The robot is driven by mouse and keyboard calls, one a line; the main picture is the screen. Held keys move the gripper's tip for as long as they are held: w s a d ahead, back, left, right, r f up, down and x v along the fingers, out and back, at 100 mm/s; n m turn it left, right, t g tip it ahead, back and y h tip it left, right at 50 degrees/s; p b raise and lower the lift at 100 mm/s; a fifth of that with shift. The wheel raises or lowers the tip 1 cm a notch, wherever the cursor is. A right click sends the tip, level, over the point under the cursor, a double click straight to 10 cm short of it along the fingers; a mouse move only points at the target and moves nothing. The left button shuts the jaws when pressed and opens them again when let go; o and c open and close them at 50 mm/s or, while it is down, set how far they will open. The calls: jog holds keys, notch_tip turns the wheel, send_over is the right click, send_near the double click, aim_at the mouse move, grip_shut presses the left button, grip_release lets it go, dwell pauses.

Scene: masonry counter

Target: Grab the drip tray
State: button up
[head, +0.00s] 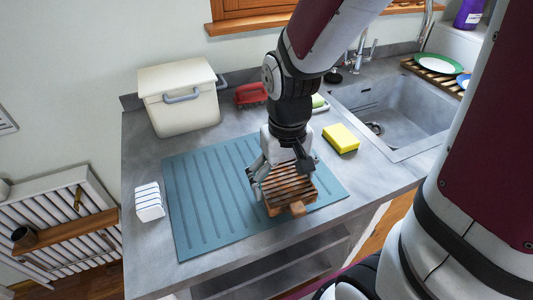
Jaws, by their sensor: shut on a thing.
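The drip tray (290,189) is a brown wooden piece with a slatted top and a small block-like tab on its near side. It is over the right part of the blue ribbed mat (191,214). My gripper (282,177) points down at the far part of the tray, with a finger at each side. It is shut on the tray. The wrist and fingers hide the tray's far edge. I cannot tell whether the tray touches the mat or is slightly above it.
A yellow sponge (341,138) lies right of the mat, near the sink (400,112). A white block with blue stripes (149,202) stands left of the mat. The mat's left half is clear.

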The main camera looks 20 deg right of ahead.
jog(key=shift+s+r+p, duration=0.25)
jog(key=shift+s+p, duration=0.1)
jog(key=shift+s, duration=0.7)
jog(key=shift+r+p, duration=0.1)
jog(key=shift+p, duration=0.6)
jog(key=shift+p, duration=0.85)
